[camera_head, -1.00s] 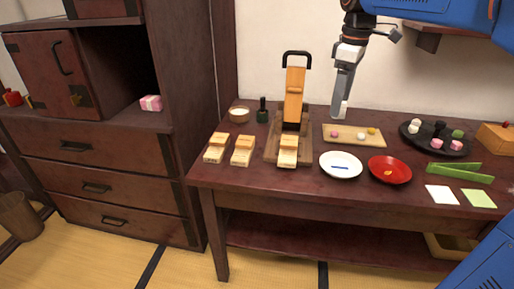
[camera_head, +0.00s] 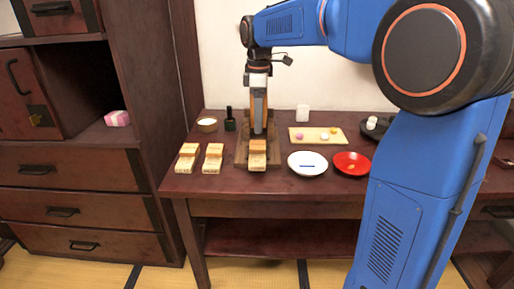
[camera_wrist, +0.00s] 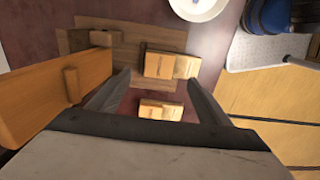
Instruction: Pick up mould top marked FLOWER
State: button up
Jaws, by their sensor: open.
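Several pale wooden moulds stand in the head view: one at the left (camera_head: 187,158), one beside it (camera_head: 213,158), and one on the press board (camera_head: 257,157). Their markings are too small to read, so I cannot tell which says FLOWER. My gripper (camera_head: 258,130) is above the press board, hiding much of the press. In the wrist view my gripper (camera_wrist: 160,77) is open and empty, its two fingers apart. One mould (camera_wrist: 172,65) lies on the board beyond the fingertips. Another mould (camera_wrist: 160,110) shows between the fingers, below them.
The wooden press lever (camera_wrist: 55,95) rises close to my left finger in the wrist view. A white plate (camera_head: 307,163), a red plate (camera_head: 351,163) and a sweets board (camera_head: 316,137) stand to the right. A small bowl (camera_head: 207,125) and a dark bottle (camera_head: 230,122) stand behind the moulds.

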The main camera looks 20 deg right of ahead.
aim_at(258, 144)
jog(key=shift+w+a+f, duration=0.1)
jog(key=shift+f, duration=4.25)
jog(key=c, duration=1.1)
jog(key=shift+r, duration=0.1)
